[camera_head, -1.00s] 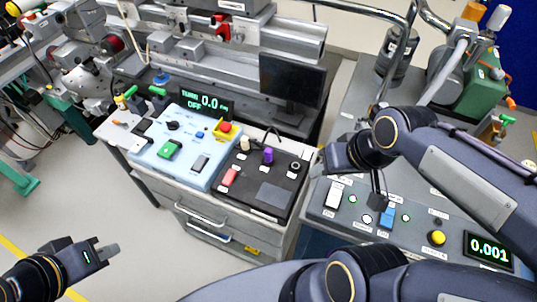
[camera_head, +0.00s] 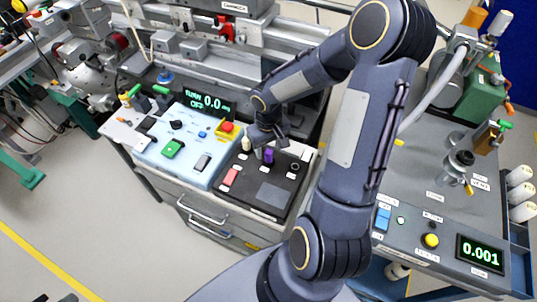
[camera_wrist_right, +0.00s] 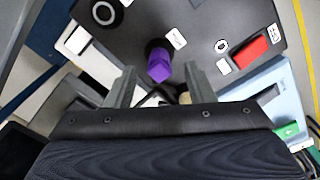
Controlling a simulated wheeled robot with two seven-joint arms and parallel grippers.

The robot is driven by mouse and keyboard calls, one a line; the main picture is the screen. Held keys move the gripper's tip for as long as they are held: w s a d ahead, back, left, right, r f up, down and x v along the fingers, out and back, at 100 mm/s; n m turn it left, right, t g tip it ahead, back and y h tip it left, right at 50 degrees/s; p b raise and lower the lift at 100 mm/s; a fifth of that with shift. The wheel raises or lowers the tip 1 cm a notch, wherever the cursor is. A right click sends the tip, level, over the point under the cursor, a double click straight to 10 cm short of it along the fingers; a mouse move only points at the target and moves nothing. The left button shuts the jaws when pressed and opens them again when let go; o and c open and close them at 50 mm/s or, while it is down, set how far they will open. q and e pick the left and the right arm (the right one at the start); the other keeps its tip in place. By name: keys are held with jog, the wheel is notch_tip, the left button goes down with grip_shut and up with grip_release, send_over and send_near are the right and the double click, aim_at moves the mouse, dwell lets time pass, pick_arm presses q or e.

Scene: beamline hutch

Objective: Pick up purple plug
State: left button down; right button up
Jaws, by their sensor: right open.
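The purple plug (camera_head: 268,156) stands upright on a black panel (camera_head: 245,193) in the middle of the head view. In the right wrist view the purple plug (camera_wrist_right: 159,66) shows just ahead of and between the two fingers. My right gripper (camera_head: 267,146) is over the panel, right at the plug. Its fingers (camera_wrist_right: 160,85) are apart, with space on both sides of the plug. I cannot tell how far the fingertips reach down around it. Only a dark sliver of my left gripper (camera_head: 68,298) shows at the bottom left edge.
A cream knob (camera_head: 246,143), a black round socket (camera_head: 295,166) and a red block (camera_head: 230,177) sit close around the plug. The light blue panel (camera_head: 185,155) adjoins on the left. A console with a yellow button (camera_head: 430,240) stands at the right.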

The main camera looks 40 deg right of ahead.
aim_at(269, 152)
notch_tip(269, 152, down, 3)
jog(key=shift+f, duration=0.15)
jog(key=shift+c, duration=0.3)
grip_shut()
